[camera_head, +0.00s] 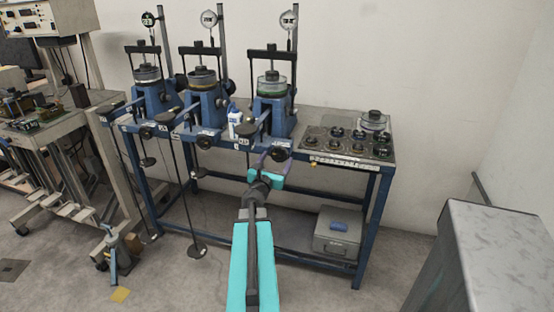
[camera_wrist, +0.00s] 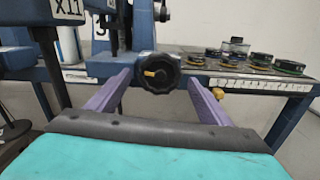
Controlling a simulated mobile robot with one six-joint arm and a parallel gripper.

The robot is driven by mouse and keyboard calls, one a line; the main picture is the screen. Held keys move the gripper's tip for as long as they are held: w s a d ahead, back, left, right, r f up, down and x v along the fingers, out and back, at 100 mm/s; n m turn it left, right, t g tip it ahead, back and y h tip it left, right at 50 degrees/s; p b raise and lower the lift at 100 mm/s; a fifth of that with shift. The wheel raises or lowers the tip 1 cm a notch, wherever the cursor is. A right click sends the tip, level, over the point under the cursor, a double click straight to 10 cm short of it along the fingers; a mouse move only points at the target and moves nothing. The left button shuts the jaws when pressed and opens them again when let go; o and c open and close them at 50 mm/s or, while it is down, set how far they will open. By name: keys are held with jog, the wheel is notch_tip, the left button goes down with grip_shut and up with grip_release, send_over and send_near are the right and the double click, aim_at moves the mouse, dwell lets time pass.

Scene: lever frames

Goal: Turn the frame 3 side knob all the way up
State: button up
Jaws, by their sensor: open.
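Frame 3 (camera_head: 273,113) is the rightmost of the blue lever frames on the bench, and a "3" shows on it in the wrist view. Its side knob (camera_wrist: 158,73) is a black, lobed wheel with a yellow mark at its centre, facing the wrist camera; the knob also shows in the head view (camera_head: 280,154). My gripper (camera_wrist: 160,84) is open, its two purple fingers apart on the left and right of the knob's lower part in the picture. The fingertips seem just short of the knob; I cannot tell whether they touch it. In the head view my gripper (camera_head: 268,166) is at the bench's front edge.
Right of the knob, a tray (camera_head: 345,161) of several small round parts lies on the bench. A small yellow knob (camera_wrist: 218,93) sits at the bench edge beside my right finger. A black hanger rod (camera_head: 184,185) and weights hang left. A grey box (camera_head: 337,232) stands below.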

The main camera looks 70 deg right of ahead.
jog(key=shift+d, duration=0.65)
jog(key=shift+c, duration=0.2)
jog(key=c, duration=1)
